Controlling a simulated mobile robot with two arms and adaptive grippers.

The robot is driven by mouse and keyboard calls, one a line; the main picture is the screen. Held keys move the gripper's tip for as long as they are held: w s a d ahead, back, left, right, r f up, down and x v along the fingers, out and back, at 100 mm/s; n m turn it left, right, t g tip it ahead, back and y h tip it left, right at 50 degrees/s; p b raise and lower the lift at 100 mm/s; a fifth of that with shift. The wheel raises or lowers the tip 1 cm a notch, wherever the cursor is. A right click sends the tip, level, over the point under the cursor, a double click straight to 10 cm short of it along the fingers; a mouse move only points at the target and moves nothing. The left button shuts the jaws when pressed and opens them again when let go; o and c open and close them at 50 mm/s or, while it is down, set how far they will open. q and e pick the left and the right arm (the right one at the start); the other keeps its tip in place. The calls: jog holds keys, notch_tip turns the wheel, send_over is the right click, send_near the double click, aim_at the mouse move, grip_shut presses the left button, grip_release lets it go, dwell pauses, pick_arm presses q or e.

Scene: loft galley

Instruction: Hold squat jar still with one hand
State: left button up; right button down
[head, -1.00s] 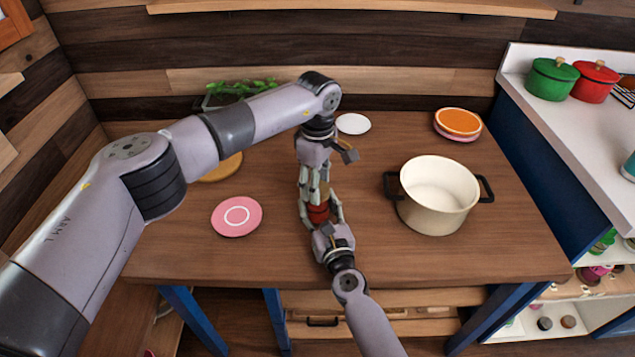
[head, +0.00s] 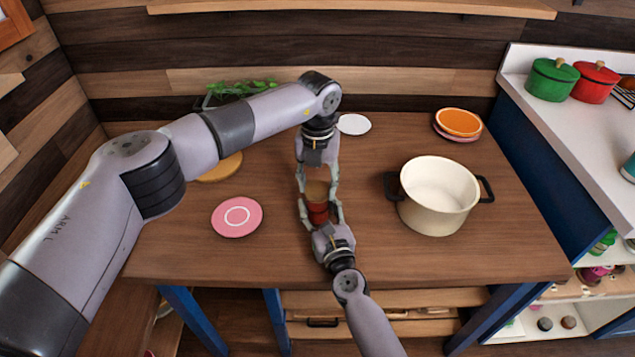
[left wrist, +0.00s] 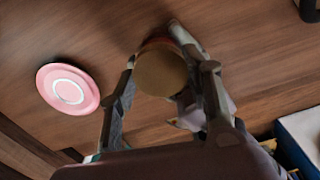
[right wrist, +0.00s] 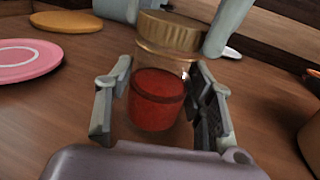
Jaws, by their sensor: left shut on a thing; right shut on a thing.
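The squat jar (head: 318,212) has a gold lid (head: 316,190) and red contents. It stands upright on the wooden table; the red body (right wrist: 156,98) and ribbed lid (right wrist: 170,32) show clearly in the right wrist view. My right gripper (head: 320,208) is shut around the jar's body from the front, one finger on each side. My left gripper (head: 316,184) comes from above and is shut on the lid, with fingers at both sides of it. In the left wrist view the round lid top (left wrist: 161,72) sits between the left fingers and hides most of the jar.
A cream pot (head: 438,195) with dark handles stands right of the jar. A pink plate (head: 237,216) lies to the left, a yellow disc (head: 222,168) behind it. A white disc (head: 353,124) and stacked orange and pink plates (head: 458,122) lie at the back. The front right is clear.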

aim_at(318, 188)
pick_arm(q)
jog(key=n, duration=0.7)
jog(key=shift+n, duration=0.3)
jog(key=n, duration=0.3)
jog(key=shift+n, duration=0.4)
jog(key=n, duration=0.4)
jog(key=shift+w, duration=0.1)
jog(key=shift+r, duration=0.25)
jog(key=shift+r, duration=0.9)
jog(key=shift+r, duration=0.1)
jog(key=shift+r, duration=1.9)
pick_arm(e)
jog(key=c, duration=0.7)
grip_release()
